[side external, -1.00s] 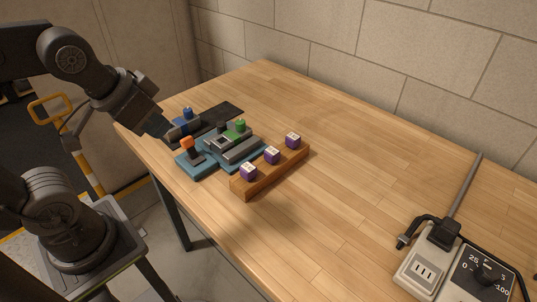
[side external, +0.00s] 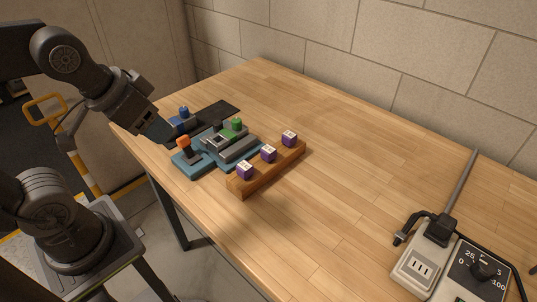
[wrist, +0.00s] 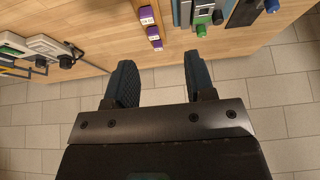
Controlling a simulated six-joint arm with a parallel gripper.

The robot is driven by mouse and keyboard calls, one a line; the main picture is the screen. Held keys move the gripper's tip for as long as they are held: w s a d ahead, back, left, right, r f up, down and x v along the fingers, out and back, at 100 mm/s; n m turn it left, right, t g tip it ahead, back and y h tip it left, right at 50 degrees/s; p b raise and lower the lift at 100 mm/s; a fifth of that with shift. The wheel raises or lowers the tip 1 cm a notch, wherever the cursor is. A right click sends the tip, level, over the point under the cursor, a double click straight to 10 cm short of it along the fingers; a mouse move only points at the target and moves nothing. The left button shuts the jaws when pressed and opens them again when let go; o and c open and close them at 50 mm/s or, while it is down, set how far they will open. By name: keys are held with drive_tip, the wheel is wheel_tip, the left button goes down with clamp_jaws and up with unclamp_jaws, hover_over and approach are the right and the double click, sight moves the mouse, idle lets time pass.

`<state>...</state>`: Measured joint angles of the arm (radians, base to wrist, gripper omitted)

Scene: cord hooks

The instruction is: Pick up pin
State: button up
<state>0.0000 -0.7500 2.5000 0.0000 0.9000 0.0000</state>
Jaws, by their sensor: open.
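No part is plainly marked as a pin; several small coloured-topped pieces stand on or by a teal fixture (side external: 193,170). One has an orange top (side external: 184,142), one a green top (side external: 236,123), and one is blue (side external: 183,112). The green top (wrist: 201,30) and the blue piece (wrist: 271,6) also show at the top of the wrist view. My gripper (wrist: 158,72) is open with nothing between its fingers. In the side view my gripper (side external: 160,130) is by the near left side of the fixture, and its fingertips are hard to make out there.
A wooden rail (side external: 270,170) with purple cubes (side external: 268,153) stands right of the fixture. A dark mat (side external: 218,110) lies behind. The middle of the table is clear.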

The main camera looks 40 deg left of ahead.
drive_tip(key=shift+o, duration=1.1)
drive_tip(key=m+g+y, duration=0.1)
drive_tip(key=m+g, duration=0.5)
drive_tip(key=m, duration=1.2)
hover_over(269, 149)
drive_tip(key=d, duration=0.2)
wheel_tip(269, 149, down, 6)
drive_tip(key=f, duration=0.2)
drive_tip(key=a+f, duration=0.1)
drive_tip(key=f, duration=0.5)
drive_tip(key=shift+w+a, duration=0.15)
drive_tip(key=f, duration=0.5)
drive_tip(key=shift+s+a, duration=0.2)
drive_tip(key=shift+a, duration=0.2)
